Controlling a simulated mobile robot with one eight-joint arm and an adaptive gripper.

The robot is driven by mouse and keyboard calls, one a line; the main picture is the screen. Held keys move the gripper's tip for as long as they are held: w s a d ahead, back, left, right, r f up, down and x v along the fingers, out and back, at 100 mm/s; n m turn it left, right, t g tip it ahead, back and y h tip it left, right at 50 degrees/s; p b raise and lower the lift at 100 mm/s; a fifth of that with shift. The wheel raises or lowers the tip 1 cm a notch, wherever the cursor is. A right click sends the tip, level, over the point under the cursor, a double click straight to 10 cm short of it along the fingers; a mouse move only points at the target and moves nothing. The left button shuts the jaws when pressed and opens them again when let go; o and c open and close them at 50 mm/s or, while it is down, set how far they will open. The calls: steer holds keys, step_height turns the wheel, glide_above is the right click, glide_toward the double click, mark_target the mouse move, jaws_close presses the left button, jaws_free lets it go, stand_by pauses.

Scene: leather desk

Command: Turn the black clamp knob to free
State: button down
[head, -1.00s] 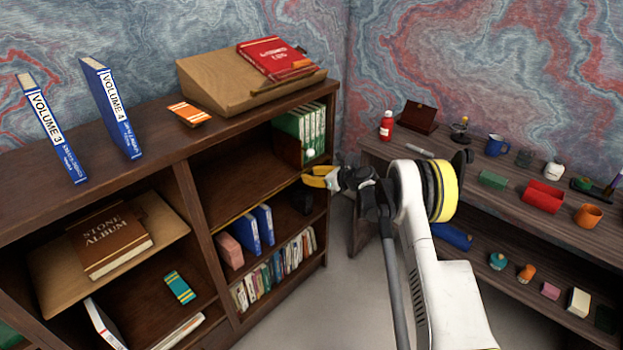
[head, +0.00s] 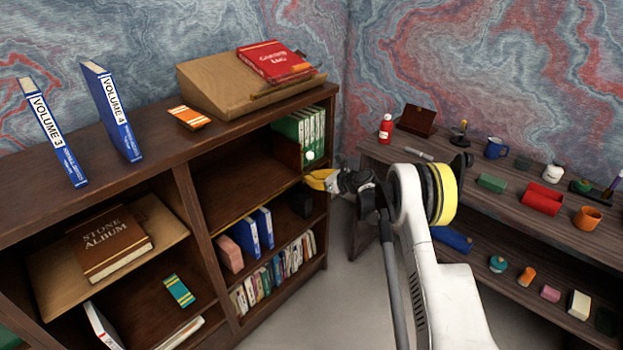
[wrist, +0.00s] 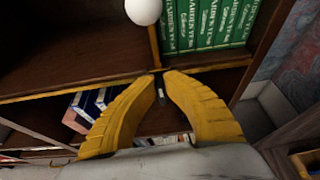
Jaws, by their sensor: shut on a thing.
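My gripper (head: 308,181) is at the front edge of the right-hand bookcase bay, below the green books. In the wrist view its yellow fingers (wrist: 162,76) curve inward, with their tips close together at the shelf edge. They are shut on a small dark piece, which I take to be the black clamp knob (wrist: 161,94). Only a little of it shows between the fingers, and its turned position cannot be read. In the head view the fingers hide it.
A white ball (wrist: 143,10) is just above the fingertips. Green books (head: 306,128) stand on the shelf above, and blue binders (head: 255,230) stand below. A dark block (head: 301,204) sits under my gripper. A side shelf unit (head: 470,180) with small items stands to the right.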

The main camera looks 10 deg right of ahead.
steer(key=shift+a, duration=0.25)
steer(key=shift+s+a+f+n+t+h, duration=0.25)
steer(key=shift+n+t+h, duration=0.55)
steer(key=shift+n, duration=1.35)
steer(key=shift+a+f+n+t+h, duration=0.3)
steer(key=shift+n+t, duration=0.9)
steer(key=shift+n, duration=1)
steer(key=shift+s+a+f+n+t+h, duration=0.25)
steer(key=shift+n+t+h, duration=0.55)
steer(key=shift+n, duration=1.35)
steer(key=shift+w+t, duration=0.1)
steer(key=shift+t, duration=0.2)
